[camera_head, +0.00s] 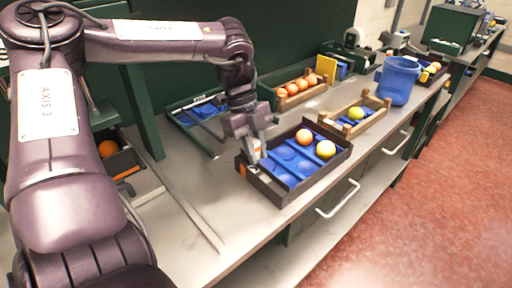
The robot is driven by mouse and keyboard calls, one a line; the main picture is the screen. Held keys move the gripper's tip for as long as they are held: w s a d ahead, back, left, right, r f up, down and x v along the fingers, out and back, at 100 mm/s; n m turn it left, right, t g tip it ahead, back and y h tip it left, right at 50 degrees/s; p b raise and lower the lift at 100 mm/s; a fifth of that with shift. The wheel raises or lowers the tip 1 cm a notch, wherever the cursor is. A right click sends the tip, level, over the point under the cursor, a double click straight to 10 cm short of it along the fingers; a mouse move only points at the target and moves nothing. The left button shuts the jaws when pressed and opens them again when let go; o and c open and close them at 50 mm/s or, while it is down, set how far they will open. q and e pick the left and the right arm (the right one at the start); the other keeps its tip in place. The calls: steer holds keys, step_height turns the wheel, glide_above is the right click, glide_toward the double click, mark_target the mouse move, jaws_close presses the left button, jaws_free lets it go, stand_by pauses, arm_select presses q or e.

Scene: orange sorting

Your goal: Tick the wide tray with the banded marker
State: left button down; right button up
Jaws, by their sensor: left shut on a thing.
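A wide dark tray (318,177) with a blue insert sits on the bench in the middle of the view. My left gripper (254,147) points down at the tray's left edge. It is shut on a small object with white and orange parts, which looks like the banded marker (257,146). The fingers hide much of it, and I cannot tell whether its tip touches the tray. My right gripper is not in view.
A wooden crate (345,131) with one yellow fruit stands behind the tray to the right. Further back are a crate of oranges (283,104) and a blue bucket (398,82). Drawer handles (340,200) stick out below the bench front. Bare bench lies left of the tray.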

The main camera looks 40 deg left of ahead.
mark_target(256, 142)
arm_select(q)
steer(key=shift+r+p, duration=1.75)
steer(key=shift+r, duration=0.55)
steer(key=shift+f, duration=0.2)
